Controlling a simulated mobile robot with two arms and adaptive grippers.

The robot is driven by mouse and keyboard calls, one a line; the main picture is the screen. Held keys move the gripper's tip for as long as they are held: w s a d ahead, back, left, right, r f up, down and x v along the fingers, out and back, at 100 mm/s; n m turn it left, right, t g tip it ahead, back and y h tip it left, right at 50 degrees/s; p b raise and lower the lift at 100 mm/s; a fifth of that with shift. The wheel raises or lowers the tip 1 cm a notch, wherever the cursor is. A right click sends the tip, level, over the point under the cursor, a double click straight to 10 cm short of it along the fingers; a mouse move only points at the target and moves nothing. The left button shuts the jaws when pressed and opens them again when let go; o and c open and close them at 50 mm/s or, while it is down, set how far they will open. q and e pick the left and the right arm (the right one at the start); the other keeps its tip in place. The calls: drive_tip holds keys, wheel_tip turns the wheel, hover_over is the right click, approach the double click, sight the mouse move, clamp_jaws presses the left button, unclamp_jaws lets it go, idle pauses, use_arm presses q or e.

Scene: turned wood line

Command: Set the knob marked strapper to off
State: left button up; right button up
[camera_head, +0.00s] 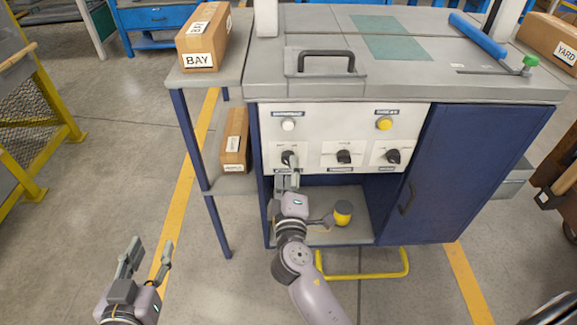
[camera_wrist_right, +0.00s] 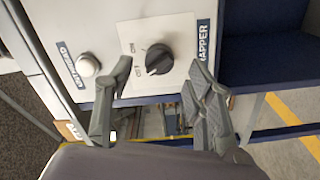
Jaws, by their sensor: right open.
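The strapper knob (camera_head: 288,157) is the left of the black knobs on the white panel. In the right wrist view the knob (camera_wrist_right: 158,59) has small marks on its left side, and its label (camera_wrist_right: 203,40), partly hidden by a finger, ends in "RAPPER". Its ridge is slanted; I cannot tell surely which mark it points at. My right gripper (camera_head: 287,178) is open in front of the panel, just below the knob in the head view. In the wrist view its fingertips (camera_wrist_right: 160,68) lie either side of the knob, without visible contact. My left gripper (camera_head: 150,255) is open and empty over the floor.
A white button (camera_head: 288,125) sits above the knob. Two more black knobs (camera_head: 344,156) (camera_head: 393,156) and a yellow button (camera_head: 384,124) are to the right. A yellow-topped object (camera_head: 343,213) stands on the shelf below. A side table with boxes (camera_head: 203,40) is at left.

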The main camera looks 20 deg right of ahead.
drive_tip(key=v, duration=0.9)
